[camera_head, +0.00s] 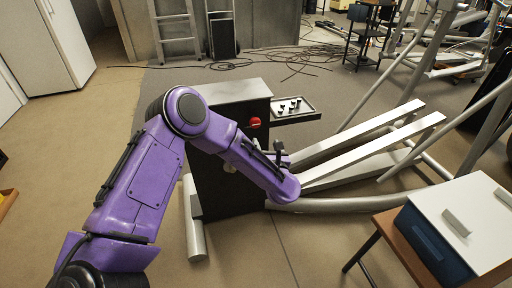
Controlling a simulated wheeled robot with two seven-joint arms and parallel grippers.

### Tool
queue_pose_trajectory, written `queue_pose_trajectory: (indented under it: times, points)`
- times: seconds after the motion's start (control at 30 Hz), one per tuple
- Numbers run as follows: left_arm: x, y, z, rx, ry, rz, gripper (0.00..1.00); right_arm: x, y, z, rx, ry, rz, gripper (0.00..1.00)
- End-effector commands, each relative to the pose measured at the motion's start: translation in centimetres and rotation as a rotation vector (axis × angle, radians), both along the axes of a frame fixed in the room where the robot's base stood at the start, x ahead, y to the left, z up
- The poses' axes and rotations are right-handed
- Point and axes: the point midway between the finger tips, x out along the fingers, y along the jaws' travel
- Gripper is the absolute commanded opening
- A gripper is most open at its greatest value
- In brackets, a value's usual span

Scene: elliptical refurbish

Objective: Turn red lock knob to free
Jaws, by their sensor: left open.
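The red lock knob (254,122) is a small round red part on the dark side face of the elliptical's box-shaped housing (225,185). It is in plain sight just above my purple left forearm. My left gripper (278,150) is a small dark shape at the end of that arm, below and right of the knob and apart from it in the picture. It is open, and I see nothing held in it. My forearm hides part of the housing's side. The knob's turned position is too small to read. My right gripper is out of view.
A black tray (312,114) with several small parts sits beside the housing. Silver rails (350,140) of the elliptical run to the right. A small table (383,222) with a white-topped blue box (440,250) stands front right. Cables lie on the floor behind.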

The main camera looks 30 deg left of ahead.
Motion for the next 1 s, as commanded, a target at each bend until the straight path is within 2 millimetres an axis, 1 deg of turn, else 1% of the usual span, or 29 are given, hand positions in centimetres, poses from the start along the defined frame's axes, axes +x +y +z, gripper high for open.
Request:
queue_pose_trajectory:
  times: [0.03, 0.13, 0.27, 0.4, 0.6, 0.77, 1.0]
  points:
    - [0.6, 0.8, -0.1, -0.061, -0.098, 0.044, 0.68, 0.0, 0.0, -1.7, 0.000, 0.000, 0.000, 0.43]
    - [1.2, 1.8, 1.1, -0.127, -0.199, 0.088, 0.68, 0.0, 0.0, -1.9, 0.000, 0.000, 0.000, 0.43]
    - [2.4, 3.3, 1.5, -0.135, -0.213, 0.095, 0.68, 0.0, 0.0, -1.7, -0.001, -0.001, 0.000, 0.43]
    - [4.4, 5.8, 1.4, -0.133, -0.209, 0.096, 0.68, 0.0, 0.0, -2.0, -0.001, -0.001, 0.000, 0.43]
    - [6.9, 8.6, 1.3, -0.130, -0.207, 0.090, 0.68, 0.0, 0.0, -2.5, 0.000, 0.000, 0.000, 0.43]
    - [7.8, 9.5, 1.4, -0.131, -0.205, 0.088, 0.68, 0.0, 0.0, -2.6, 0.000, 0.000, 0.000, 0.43]
    - [7.8, 9.6, 1.4, -0.130, -0.204, 0.087, 0.68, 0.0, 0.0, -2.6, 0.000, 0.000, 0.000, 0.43]
